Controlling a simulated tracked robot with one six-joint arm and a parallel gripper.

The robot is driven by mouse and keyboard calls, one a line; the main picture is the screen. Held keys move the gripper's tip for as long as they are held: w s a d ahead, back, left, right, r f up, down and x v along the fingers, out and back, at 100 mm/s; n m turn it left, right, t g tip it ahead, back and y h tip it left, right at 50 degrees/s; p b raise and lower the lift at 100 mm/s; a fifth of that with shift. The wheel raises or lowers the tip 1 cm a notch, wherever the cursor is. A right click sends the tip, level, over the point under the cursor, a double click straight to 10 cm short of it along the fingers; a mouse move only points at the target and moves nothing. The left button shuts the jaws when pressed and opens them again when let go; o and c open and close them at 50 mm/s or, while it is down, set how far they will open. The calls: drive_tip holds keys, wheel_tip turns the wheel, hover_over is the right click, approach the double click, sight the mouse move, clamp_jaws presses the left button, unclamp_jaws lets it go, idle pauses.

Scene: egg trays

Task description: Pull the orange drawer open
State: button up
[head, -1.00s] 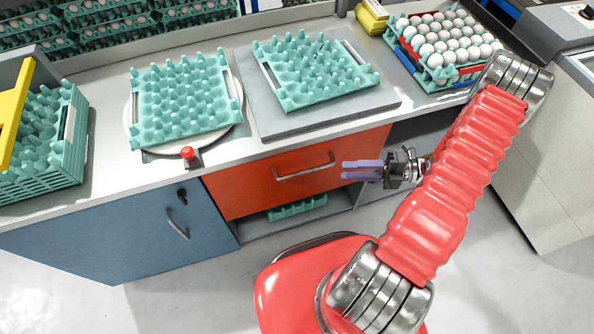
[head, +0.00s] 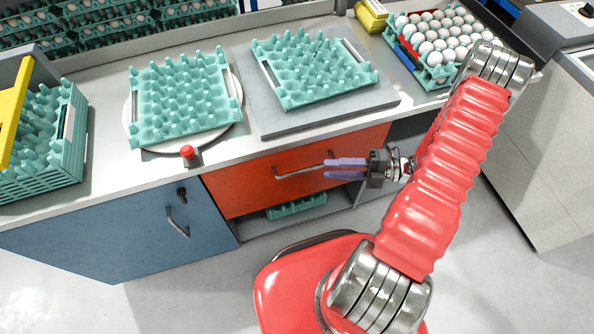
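The orange drawer (head: 250,191) sits under the counter and looks shut, its front in line with the cabinet. Its metal bar handle (head: 297,173) runs across the upper front, slightly tilted. My gripper (head: 328,168) reaches in from the right with its two purple fingers pointing left. The fingertips overlap the right end of the handle in the picture. A small gap shows between the fingers, one above the other, and nothing is clearly between them. Whether they touch the handle I cannot tell.
A blue cabinet door (head: 130,230) stands left of the drawer. An open shelf with a teal tray (head: 297,206) lies below it. Above, the counter (head: 217,155) holds empty teal trays, a red button (head: 187,152) and a tray of eggs (head: 440,85).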

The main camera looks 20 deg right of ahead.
sight(308, 168)
drive_tip(key=x, duration=0.8)
drive_tip(key=shift+a, duration=0.1)
drive_tip(key=shift+c, duration=0.6)
drive_tip(key=shift+f, duration=0.1)
clamp_jaws()
